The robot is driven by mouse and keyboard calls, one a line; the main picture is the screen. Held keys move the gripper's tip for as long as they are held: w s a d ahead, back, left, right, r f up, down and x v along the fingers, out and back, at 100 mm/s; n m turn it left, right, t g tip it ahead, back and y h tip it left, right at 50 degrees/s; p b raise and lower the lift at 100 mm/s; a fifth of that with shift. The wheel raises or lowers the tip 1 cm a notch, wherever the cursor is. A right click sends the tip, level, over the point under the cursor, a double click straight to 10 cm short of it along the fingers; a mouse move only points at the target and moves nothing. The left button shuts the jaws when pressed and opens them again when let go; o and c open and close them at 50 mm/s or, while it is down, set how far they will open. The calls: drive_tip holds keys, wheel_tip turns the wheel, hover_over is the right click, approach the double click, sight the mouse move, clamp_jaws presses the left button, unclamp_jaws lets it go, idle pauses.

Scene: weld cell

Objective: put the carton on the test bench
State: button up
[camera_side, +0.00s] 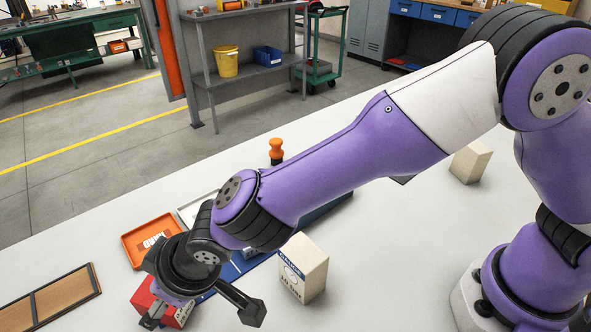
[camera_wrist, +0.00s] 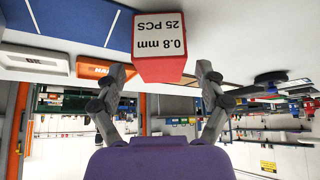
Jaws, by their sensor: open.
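A red box with a white label reading "0.8 mm 25 PCS" (camera_wrist: 163,42) shows upside down in the wrist view. In the side view the red box (camera_side: 141,299) stands at the lower left, partly hidden by my gripper (camera_side: 168,312). My gripper (camera_wrist: 162,72) is open, with its fingertips on either side of the box's near end; contact cannot be told. A pale carton with a blue-banded label (camera_side: 303,268) stands upright to the right of my gripper, apart from it. I cannot tell which box is the task's carton, nor which surface is the test bench.
A blue board (camera_side: 238,268) lies under my wrist on the white table. An orange tray (camera_side: 139,246), a pale tray (camera_side: 190,212) and an orange-topped tool (camera_side: 276,150) are behind. A brown framed panel (camera_side: 55,296) lies left. A beige block (camera_side: 470,162) stands right.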

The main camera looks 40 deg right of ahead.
drive_tip(key=w+v, duration=0.1)
drive_tip(key=v, duration=0.6)
drive_tip(key=s+d+r+m+h, duration=0.1)
drive_tip(key=d+r, duration=0.3)
drive_tip(key=d, duration=0.9)
drive_tip(key=s+d+r+m+h, duration=0.1)
drive_tip(key=d+r+m, duration=0.3)
drive_tip(key=d, duration=0.9)
drive_tip(key=shift+s+d+r, duration=0.35)
drive_tip(key=shift+s+r, duration=0.15)
drive_tip(key=shift+s, duration=0.05)
drive_tip(key=shift+o, duration=0.5)
drive_tip(key=s+d+m+h, duration=0.1)
drive_tip(key=s+d, duration=0.4)
drive_tip(key=d, duration=0.1)
drive_tip(key=shift+s+f+m+h, duration=0.3)
drive_tip(key=shift+s, duration=0.05)
drive_tip(key=shift+s+d+f, duration=0.15)
drive_tip(key=shift+s, duration=0.2)
